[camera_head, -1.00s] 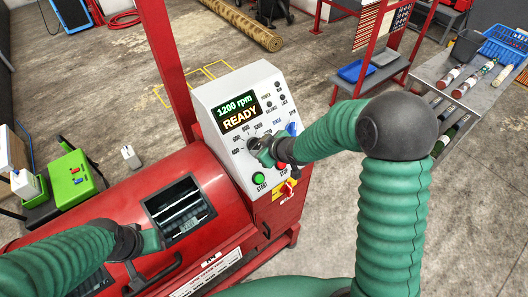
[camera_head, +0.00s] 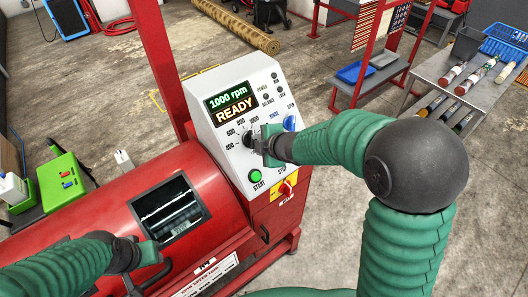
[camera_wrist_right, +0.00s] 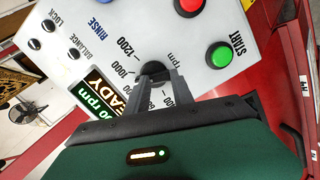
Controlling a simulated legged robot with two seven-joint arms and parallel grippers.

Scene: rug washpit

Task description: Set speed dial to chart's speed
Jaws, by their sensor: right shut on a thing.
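The speed dial (camera_wrist_right: 153,68) is a dark round knob on the white control panel (camera_head: 205,118), inside a ring of rpm numbers. My right gripper (camera_head: 264,143) is shut on it; in the right wrist view its two fingers (camera_wrist_right: 160,80) sit on either side of the knob. The green display (camera_head: 230,98) reads "1000 rpm" above "READY". My left gripper (camera_head: 150,255) is at the red drum, by the handle below the window; its fingers are too small to read. A white placard (camera_head: 205,281) on the machine's front carries text too small to read.
The green START button (camera_head: 255,176) and the red STOP knob (camera_head: 286,189) on yellow lie just below the dial. A blue knob (camera_head: 289,123) is close at its right. A grey table with bottles (camera_head: 465,85) stands at right. Open concrete floor lies behind.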

